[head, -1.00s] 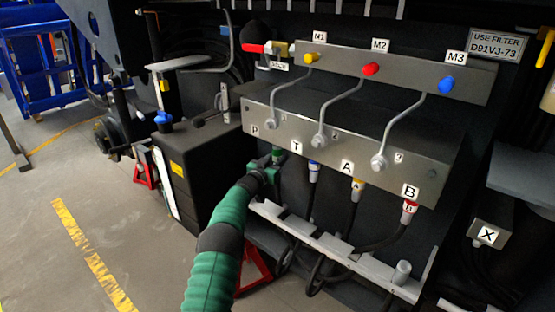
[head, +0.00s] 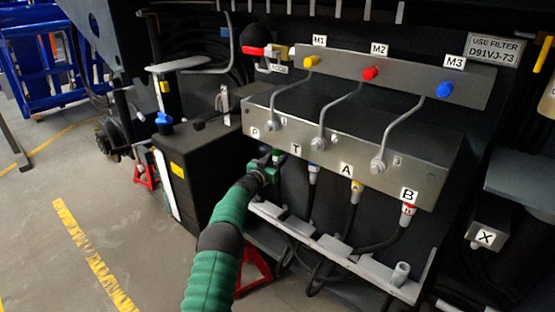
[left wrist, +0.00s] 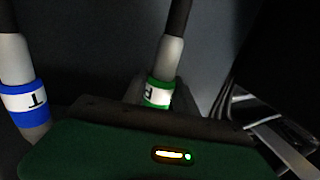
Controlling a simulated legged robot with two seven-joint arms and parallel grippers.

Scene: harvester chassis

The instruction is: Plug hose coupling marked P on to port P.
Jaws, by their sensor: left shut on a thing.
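The hose coupling marked P (left wrist: 158,93) has a green band and a light grey sleeve in the left wrist view. My left gripper (head: 268,164), on the green arm, is shut on it just below the manifold block (head: 420,179). In the left wrist view, the gripper's dark fingers (left wrist: 150,112) are around the coupling, and the gripper body hides its far end. Port P lies under the P label (head: 255,132) at the block's left end. I cannot tell whether the coupling is seated in the port. My right gripper is not in view.
The blue-banded T coupling (head: 314,171) is close to the right of my gripper; it also shows in the left wrist view (left wrist: 22,98). The A coupling (head: 357,188) and B coupling (head: 407,211) are further right. A grey rail (head: 340,257) runs below. A black box (head: 190,172) stands left.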

